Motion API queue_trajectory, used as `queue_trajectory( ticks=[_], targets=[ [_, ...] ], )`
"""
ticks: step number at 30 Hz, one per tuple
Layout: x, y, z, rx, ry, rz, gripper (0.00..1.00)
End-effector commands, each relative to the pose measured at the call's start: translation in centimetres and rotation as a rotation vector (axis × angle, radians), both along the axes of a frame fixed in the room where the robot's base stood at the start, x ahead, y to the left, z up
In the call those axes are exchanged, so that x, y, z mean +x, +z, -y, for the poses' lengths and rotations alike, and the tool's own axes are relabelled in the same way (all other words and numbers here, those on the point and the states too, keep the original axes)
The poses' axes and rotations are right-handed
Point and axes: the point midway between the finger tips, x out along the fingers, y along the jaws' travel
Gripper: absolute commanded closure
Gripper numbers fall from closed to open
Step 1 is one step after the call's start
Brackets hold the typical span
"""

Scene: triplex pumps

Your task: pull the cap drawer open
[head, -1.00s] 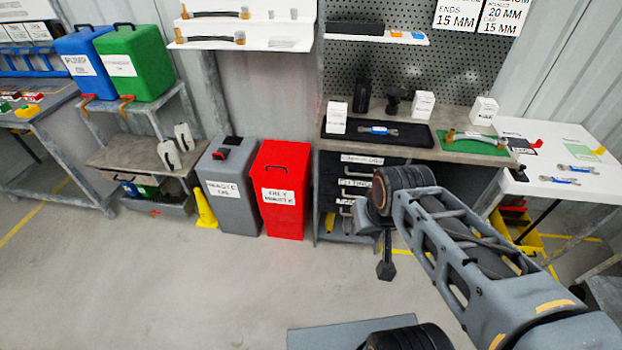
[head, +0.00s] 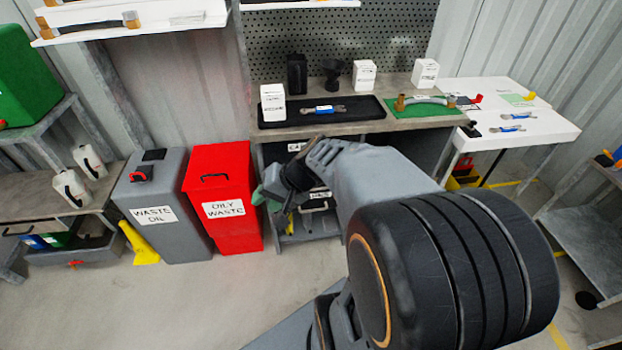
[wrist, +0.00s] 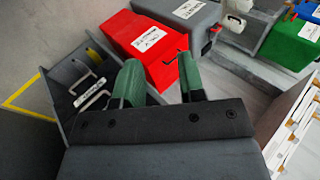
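The drawer cabinet (head: 257,160) stands under the workbench in the head view. The top drawer's white label (head: 297,147) shows only its first letters, "CA"; my arm hides most of the drawer fronts. In the wrist view the cabinet (wrist: 60,75) is tilted at the left, with pale bar handles (wrist: 95,100). I cannot tell which handle belongs to the cap drawer. My gripper (wrist: 160,75) has two green fingers, apart with nothing between them. It is beside the cabinet, in front of the red bin side, and not on a handle. In the head view a green finger (head: 268,188) shows.
A red oily waste bin (head: 222,190) stands left of the cabinet, with a grey waste oil bin (head: 160,215) beyond it. A yellow wedge-shaped thing (head: 140,243) is on the floor. The workbench (head: 400,122) overhangs the drawers. Clear floor lies in front of the bins.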

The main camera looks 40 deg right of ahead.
Motion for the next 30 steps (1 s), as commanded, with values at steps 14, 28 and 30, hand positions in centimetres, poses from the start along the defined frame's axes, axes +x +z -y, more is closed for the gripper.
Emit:
queue_trajectory(
  ticks=[14,28,30],
  targets=[
    [6.3,-13.0,20.7,0.456,-0.854,0.458,0.64],
    [9.8,-15.2,25.3,0.471,-1.008,0.546,0.64],
    [11.2,-15.4,25.3,0.473,-1.007,0.546,0.64]
  ],
)
